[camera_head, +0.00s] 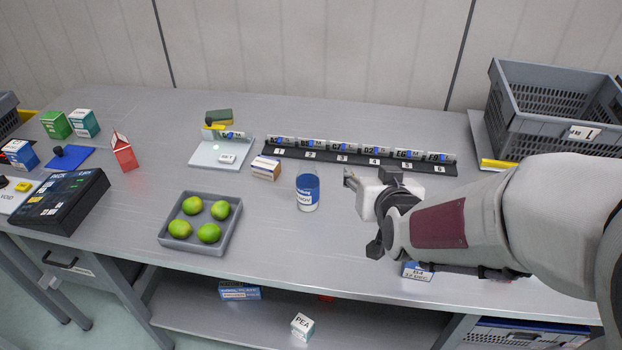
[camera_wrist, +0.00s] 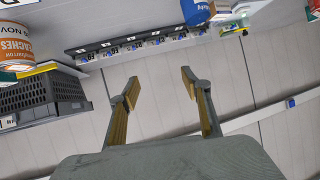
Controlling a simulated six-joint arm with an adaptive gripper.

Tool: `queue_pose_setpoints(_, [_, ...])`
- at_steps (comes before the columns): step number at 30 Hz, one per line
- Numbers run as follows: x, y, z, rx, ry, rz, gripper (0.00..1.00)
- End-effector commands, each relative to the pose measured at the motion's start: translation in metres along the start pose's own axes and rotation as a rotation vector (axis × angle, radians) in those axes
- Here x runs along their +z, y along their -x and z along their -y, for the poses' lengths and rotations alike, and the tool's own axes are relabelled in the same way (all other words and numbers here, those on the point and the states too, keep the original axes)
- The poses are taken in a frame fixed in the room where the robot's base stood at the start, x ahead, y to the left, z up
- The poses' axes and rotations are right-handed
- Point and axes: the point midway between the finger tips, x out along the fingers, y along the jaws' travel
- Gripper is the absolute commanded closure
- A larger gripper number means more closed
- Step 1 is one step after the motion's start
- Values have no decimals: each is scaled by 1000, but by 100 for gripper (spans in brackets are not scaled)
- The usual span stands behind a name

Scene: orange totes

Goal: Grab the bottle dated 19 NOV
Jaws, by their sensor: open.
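A bottle with a blue label (camera_head: 307,190) stands upright on the grey bench in the middle of the head view. Its white print seems to include NOV, but the day is too small to read. My gripper (camera_head: 362,212) is just right of this bottle, apart from it. In the wrist view my gripper (camera_wrist: 160,77) is open with nothing between its fingers. A blue-labelled object (camera_wrist: 195,12), cut by the top edge there, may be the same bottle. An orange can (camera_wrist: 15,45) at the left edge of the wrist view shows ACHES and part of a date with NOV.
A grey tray (camera_head: 172,243) holds several green fruits left of the bottle. A small box (camera_head: 265,168) stands behind it. A numbered black rail (camera_head: 340,157) runs along the back. A grey crate (camera_head: 545,118) stands at the back right. A box (camera_head: 417,271) lies below my arm.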

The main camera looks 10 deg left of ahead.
Motion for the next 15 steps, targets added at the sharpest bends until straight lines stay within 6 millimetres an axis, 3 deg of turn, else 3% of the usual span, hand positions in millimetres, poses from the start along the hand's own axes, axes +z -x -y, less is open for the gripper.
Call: queue_pose_setpoints(15, [16,-62,45,-39,35,-195,52])
